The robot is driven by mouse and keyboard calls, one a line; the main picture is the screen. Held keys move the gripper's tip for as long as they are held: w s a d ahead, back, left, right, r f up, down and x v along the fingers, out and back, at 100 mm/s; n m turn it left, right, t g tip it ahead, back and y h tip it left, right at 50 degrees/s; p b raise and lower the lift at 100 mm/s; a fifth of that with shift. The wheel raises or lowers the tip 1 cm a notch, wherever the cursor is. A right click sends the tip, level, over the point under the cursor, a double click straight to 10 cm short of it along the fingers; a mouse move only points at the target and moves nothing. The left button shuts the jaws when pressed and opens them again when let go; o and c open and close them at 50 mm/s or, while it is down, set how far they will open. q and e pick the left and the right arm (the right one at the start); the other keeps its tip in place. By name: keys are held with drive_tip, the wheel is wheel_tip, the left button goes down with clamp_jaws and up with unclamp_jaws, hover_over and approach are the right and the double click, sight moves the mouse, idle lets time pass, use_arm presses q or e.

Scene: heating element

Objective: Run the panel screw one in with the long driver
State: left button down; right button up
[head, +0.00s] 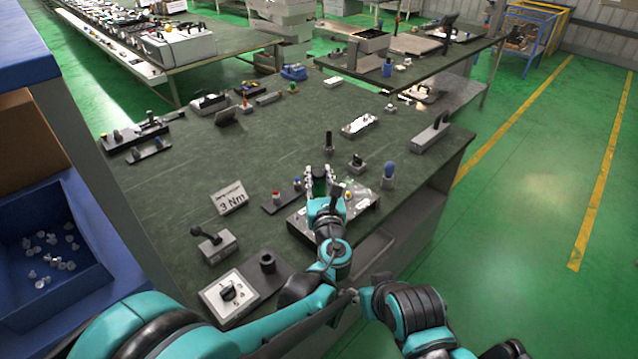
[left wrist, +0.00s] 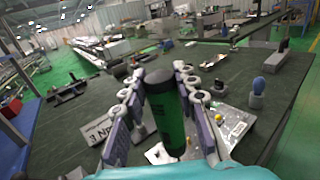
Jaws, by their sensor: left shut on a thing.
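My left gripper (head: 322,178) is shut on a green and black cylindrical handle, which looks like the long driver (left wrist: 165,108). The handle stands roughly upright between the fingers in the left wrist view. Below it lies a metal panel on a dark base (head: 362,197), also in the left wrist view (left wrist: 232,122), partly hidden by my gripper and arm. The driver's tip is hidden, so I cannot tell whether it touches a screw. Screw one cannot be made out. My right gripper is not in view; only part of my right arm shows at the bottom.
A sign reading 3 Nm (head: 230,198) stands left of the panel. A blue-topped part (head: 388,175), a dark upright post (head: 329,143) and a black-handled grey block (head: 430,134) stand near it. A blue bin with white pieces (head: 60,290) is at far left. The bench middle is mostly clear.

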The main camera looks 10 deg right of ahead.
use_arm(q)
drive_tip(key=shift+w+f, duration=0.1)
drive_tip(key=shift+f, duration=0.25)
drive_tip(key=shift+r, duration=0.1)
